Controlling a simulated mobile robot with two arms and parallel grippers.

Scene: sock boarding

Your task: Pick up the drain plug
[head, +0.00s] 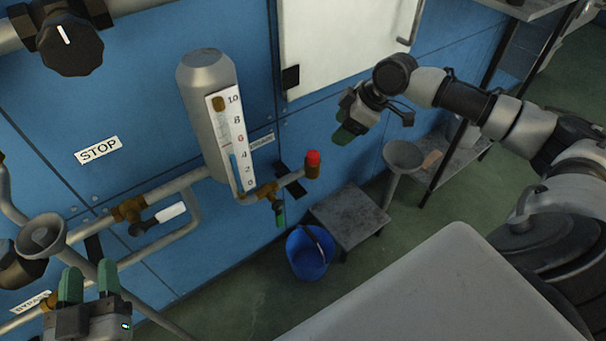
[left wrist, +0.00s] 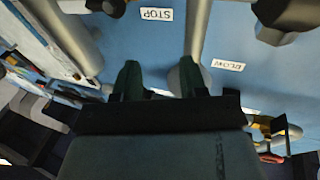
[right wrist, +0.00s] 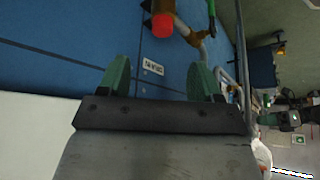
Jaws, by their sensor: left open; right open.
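The likely drain plug, a red cap (head: 313,158) on a brass end, sits on the short pipe branching right below the gauge cylinder. It also shows as a red end (right wrist: 162,25) at the top of the right wrist view. My right gripper (head: 350,122) is open and empty, above and right of the plug in the head view, apart from it. Its green fingers (right wrist: 160,80) have nothing between them. My left gripper (head: 88,282) is open and empty at the lower left, far from the plug; its fingers also show in the left wrist view (left wrist: 159,80).
A gauge cylinder (head: 207,75) with a numbered scale (head: 232,135) stands left of the plug. A green-handled valve (head: 279,213) hangs beside the plug's pipe. Below are a blue bucket (head: 303,262) and a grey low stand (head: 347,217). A funnel (head: 402,154) stands at right.

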